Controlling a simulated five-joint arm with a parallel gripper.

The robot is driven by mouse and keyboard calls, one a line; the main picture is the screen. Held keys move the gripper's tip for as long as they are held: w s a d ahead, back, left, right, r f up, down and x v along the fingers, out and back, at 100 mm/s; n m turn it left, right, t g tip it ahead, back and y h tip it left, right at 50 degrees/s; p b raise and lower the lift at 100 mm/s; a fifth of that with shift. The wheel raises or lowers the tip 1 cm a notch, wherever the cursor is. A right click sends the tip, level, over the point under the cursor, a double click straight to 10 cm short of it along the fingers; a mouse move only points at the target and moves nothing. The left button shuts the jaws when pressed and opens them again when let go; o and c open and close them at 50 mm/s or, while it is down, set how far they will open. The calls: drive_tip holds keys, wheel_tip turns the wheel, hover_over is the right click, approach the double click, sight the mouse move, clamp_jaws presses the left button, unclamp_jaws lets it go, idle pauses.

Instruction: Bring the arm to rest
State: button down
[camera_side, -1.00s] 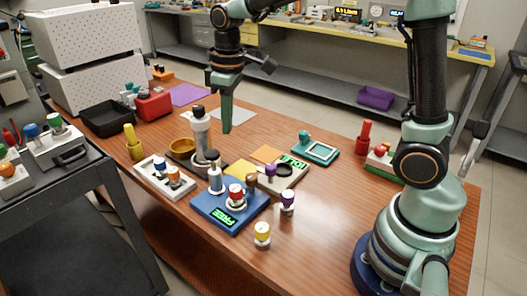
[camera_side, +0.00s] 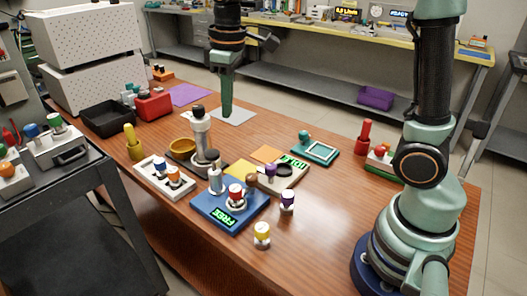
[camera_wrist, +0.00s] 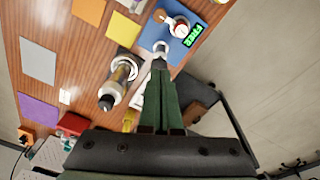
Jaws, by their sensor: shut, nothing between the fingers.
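My gripper (camera_side: 227,112) hangs pointing down over the far middle of the wooden table, its green fingers together and empty. It appears above the table near a grey sheet; its exact height is hard to tell. In the wrist view the shut fingers (camera_wrist: 161,66) point toward a blue device with a green display (camera_wrist: 178,34). Nothing is held. My arm's base stands at the right end of the table.
A grey microscope-like column (camera_side: 201,130) stands near my gripper. The blue device (camera_side: 217,212), a white rack of vials (camera_side: 153,183), a black tray (camera_side: 106,121) and a red box (camera_side: 154,106) stand around. Right of the middle, the wood (camera_side: 330,200) is mostly bare.

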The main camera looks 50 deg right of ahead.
drive_tip(key=s+d+m+t, duration=0.3)
drive_tip(key=s+m+t, duration=0.1)
drive_tip(key=s, duration=0.8)
drive_tip(key=shift+d+m+t, duration=0.3)
drive_tip(key=shift+d+m, duration=0.05)
drive_tip(key=shift+m, duration=0.25)
drive_tip(key=shift+s, duration=0.1)
